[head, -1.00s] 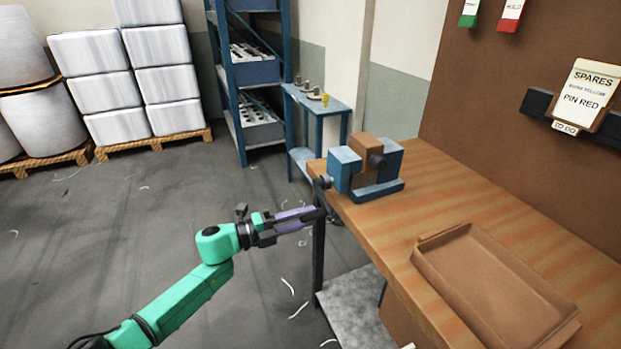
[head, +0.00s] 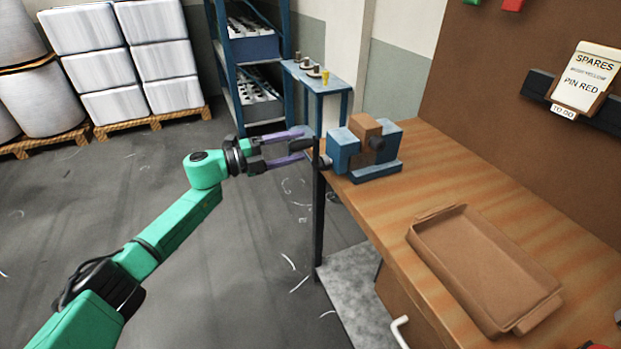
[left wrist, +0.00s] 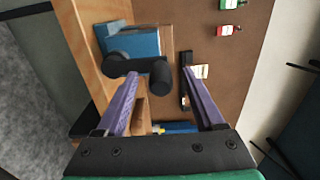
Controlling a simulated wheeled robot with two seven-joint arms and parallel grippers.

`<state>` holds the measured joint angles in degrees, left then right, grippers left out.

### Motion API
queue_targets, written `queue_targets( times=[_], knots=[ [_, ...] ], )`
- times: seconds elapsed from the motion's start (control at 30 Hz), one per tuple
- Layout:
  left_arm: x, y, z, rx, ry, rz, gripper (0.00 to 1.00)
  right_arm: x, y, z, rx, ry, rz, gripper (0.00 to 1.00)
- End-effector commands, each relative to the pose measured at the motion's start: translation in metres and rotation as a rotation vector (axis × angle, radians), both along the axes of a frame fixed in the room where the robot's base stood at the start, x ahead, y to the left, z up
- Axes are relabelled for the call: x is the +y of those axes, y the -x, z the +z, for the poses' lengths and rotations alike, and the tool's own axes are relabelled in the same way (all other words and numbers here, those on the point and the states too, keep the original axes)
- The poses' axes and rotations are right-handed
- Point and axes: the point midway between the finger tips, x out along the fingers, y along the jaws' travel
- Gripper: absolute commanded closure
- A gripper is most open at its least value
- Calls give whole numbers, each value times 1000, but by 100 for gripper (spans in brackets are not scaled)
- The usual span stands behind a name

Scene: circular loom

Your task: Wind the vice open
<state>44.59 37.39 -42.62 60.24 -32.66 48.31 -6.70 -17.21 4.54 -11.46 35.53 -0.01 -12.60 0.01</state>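The left gripper's purple fingers are open and level beside the handle. In the left wrist view, the vice (left wrist: 137,44) is ahead, and the crank's round black grip (left wrist: 159,75) appears between the two open fingertips (left wrist: 160,73). I see no finger closed on it. My right gripper is not in view.
A brown tray (head: 480,265) lies on the bench to the right. A small blue stand (head: 325,85) with small parts and a blue shelf rack (head: 222,75) stand behind. A pegboard carries a spares note (head: 585,78). The floor left of the bench is mostly clear.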

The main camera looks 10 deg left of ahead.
Motion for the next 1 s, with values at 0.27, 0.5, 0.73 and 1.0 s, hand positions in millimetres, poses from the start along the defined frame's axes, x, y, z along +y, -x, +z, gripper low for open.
queue_targets(
  times=[0.27, 0.5, 0.73, 1.0],
  knots=[
    [10, 5, 0, 1, -2, 2, 30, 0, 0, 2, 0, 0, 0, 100],
    [47, 30, -1, 0, -4, 1, 30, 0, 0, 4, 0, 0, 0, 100],
    [68, 44, -1, 0, -2, 0, 30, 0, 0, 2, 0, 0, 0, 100],
    [68, 43, -1, 0, -1, 0, 30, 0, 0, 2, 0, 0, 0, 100]
  ],
)
